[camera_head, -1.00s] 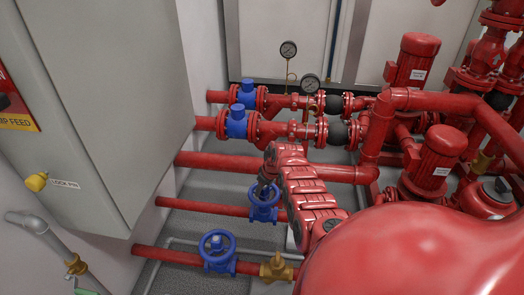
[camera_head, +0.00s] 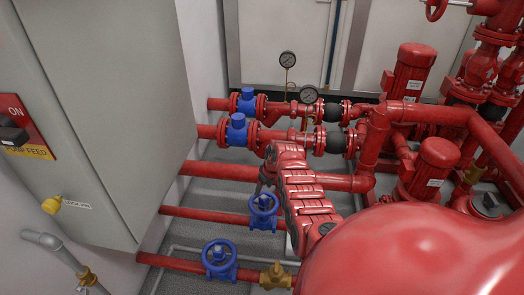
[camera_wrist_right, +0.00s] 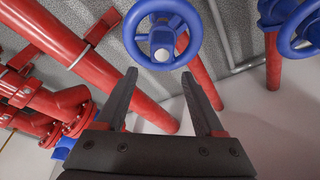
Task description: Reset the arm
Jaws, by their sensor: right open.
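My right arm reaches out over the red pipes in the head view. Its dark gripper (camera_head: 264,181) is small there, just above a blue handwheel valve (camera_head: 263,212). In the right wrist view the gripper (camera_wrist_right: 159,74) is open, with its two fingers spread and nothing between them. The blue handwheel (camera_wrist_right: 131,33) with a pale hub lies just beyond the fingertips, apart from them. A second blue handwheel valve (camera_head: 219,258) sits nearer on the lower pipe. My left gripper is not in view.
Red pipes (camera_head: 220,171) cross the middle. Two gauges (camera_head: 287,59) and red pumps (camera_head: 411,72) stand behind. A brass fitting (camera_head: 275,276) is beside the nearer valve.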

